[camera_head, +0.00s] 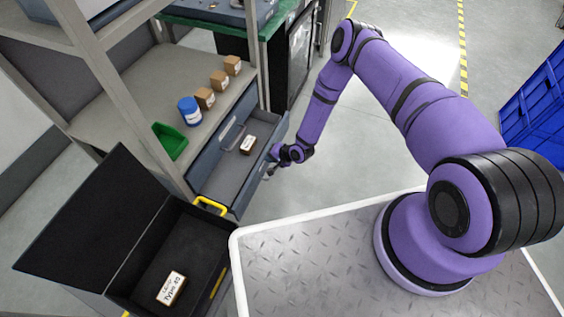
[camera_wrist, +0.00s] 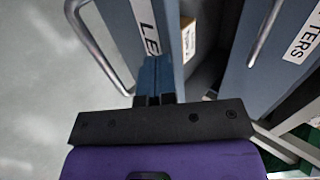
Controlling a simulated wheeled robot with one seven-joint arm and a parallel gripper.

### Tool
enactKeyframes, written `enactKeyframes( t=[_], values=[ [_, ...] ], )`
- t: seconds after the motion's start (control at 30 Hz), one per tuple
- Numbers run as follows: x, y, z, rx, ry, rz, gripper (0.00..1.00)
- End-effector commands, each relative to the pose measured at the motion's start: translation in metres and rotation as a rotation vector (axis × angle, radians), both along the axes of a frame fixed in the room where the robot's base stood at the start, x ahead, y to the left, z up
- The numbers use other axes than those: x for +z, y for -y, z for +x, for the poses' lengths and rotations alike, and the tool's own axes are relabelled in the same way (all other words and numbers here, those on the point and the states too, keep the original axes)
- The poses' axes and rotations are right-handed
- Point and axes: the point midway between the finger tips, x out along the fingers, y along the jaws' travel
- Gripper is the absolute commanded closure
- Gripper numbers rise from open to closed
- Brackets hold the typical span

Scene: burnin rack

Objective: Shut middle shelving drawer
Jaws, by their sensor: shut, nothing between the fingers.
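The open shelving drawer (camera_head: 228,185) is blue-grey and sticks out from the shelving unit below the shelf board. A small brown box (camera_head: 248,145) with a white label lies inside it; it also shows in the wrist view (camera_wrist: 188,38). My gripper (camera_head: 272,168) is at the outer side of the drawer's front. In the wrist view, my shut fingers (camera_wrist: 155,72) are close against the drawer front (camera_wrist: 125,22), over its label, which reads "LE" before it is covered. The drawer's metal handle (camera_wrist: 92,45) is left of the fingers, not held. Whether the fingers touch the front is unclear.
Another closed-looking front (camera_wrist: 260,75) with a label ending "TERS" is at the wrist view's right. On the shelf stand several small boxes (camera_head: 205,98), a blue jar (camera_head: 189,111) and a green bin (camera_head: 170,141). An open black case (camera_head: 180,250) stands near the drawer.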

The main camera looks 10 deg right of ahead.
Motion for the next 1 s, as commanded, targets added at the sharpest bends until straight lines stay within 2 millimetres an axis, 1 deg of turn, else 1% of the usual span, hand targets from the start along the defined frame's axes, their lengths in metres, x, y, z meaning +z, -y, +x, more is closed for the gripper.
enactKeyframes(
  t=[0.03, 0.2, 0.3, 0.5, 0.7, 1.0],
  values=[
    [0.000, -0.011, 0.008, -0.002, 0.003, 0.003, 1.00],
    [0.000, -0.043, 0.031, -0.001, 0.001, 0.002, 1.00],
    [0.000, -0.060, 0.043, -0.001, 0.001, 0.002, 1.00],
    [0.000, -0.083, 0.060, -0.001, 0.001, 0.001, 1.00],
    [0.000, -0.095, 0.068, -0.001, 0.000, 0.001, 1.00],
    [0.000, -0.097, 0.070, 0.000, -0.002, 0.000, 1.00]
  ],
)
